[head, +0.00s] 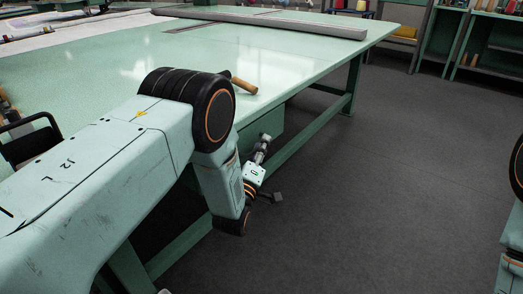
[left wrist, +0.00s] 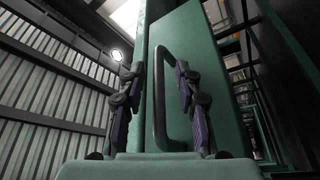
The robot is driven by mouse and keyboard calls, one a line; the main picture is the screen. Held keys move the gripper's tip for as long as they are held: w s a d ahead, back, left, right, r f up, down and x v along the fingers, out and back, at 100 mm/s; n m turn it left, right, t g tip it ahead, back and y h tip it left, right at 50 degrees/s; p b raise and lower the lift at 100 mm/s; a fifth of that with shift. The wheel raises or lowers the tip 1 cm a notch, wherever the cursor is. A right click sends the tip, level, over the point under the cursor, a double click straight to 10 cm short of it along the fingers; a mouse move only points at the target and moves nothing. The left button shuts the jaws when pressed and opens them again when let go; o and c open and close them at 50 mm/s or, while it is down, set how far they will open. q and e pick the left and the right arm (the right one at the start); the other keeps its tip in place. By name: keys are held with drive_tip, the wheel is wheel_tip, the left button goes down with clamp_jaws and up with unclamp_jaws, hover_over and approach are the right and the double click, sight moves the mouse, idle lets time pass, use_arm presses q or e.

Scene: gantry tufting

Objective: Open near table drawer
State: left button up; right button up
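The near table (head: 130,90) has a pale green top and fills the left and middle of the head view. Its green drawer (head: 270,122) hangs under the right edge, partly hidden behind my left arm. In the left wrist view the drawer front (left wrist: 190,40) is a tall green panel with a dark bow handle (left wrist: 159,105). My left gripper (left wrist: 157,70) is open, one finger on each side of the handle's bar. I cannot tell if either finger touches it. How far the drawer stands out is unclear. My right gripper is out of view.
A tool with a wooden handle (head: 244,86) lies at the table's edge. A long grey bar (head: 270,22) lies across the far top. Green shelves (head: 445,40) stand at the back right. The dark floor (head: 390,170) right of the table is clear.

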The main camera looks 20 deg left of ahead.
use_arm(q)
drive_tip(key=shift+r, duration=0.15)
drive_tip(key=shift+w, duration=0.1)
drive_tip(key=shift+c, duration=1.2)
clamp_jaws()
